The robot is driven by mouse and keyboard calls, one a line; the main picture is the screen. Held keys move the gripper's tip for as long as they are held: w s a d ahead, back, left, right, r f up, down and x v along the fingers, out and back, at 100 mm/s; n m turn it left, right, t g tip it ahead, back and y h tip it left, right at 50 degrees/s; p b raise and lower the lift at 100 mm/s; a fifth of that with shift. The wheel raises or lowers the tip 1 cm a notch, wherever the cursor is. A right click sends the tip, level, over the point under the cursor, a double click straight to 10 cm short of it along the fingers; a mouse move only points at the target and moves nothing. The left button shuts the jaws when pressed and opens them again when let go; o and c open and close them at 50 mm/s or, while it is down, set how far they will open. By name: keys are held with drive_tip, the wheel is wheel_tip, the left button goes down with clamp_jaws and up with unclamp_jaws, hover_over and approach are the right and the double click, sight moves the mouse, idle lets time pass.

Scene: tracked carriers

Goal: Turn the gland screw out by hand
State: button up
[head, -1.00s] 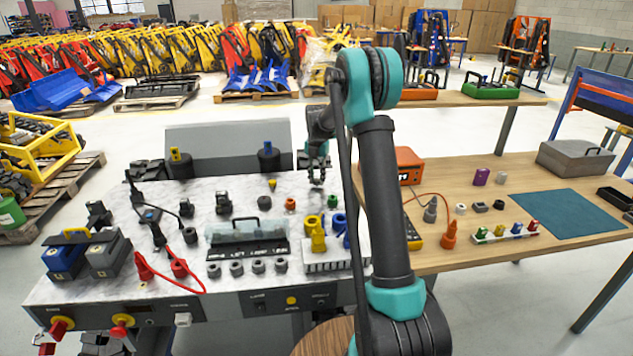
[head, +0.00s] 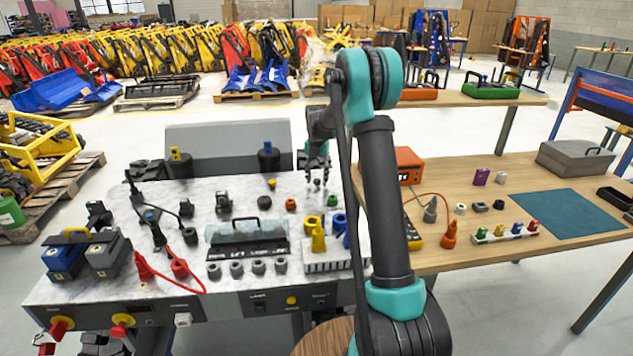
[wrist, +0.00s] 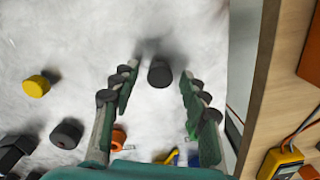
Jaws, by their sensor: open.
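A small dark cylindrical piece, which may be the gland screw, stands on the marble-look bench top (head: 150,215). It shows in the head view (head: 317,183) and between the fingers in the wrist view (wrist: 160,73). My gripper (head: 317,172) hangs above it, pointing down. In the wrist view my gripper (wrist: 152,92) is open, with a finger on each side of the piece and clear gaps between. Nothing is held. Any thread on the piece is too small to make out.
A yellow cap (wrist: 37,86), a dark knob (wrist: 67,133) and an orange ring (wrist: 118,137) stand nearby. Yellow and blue parts on a pale ribbed block (head: 335,262) are in front. A wooden table (head: 490,240) adjoins at right.

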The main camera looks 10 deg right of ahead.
drive_tip(key=m, duration=0.7)
drive_tip(key=shift+m, duration=0.3)
drive_tip(key=m, duration=0.6)
drive_tip(key=shift+m, duration=0.4)
drive_tip(key=m, duration=1.3)
drive_tip(key=shift+m, duration=0.3)
drive_tip(key=shift+c, duration=0.3)
drive_tip(key=c, duration=0.9)
drive_tip(key=n, duration=0.7)
drive_tip(key=shift+n, duration=1.4)
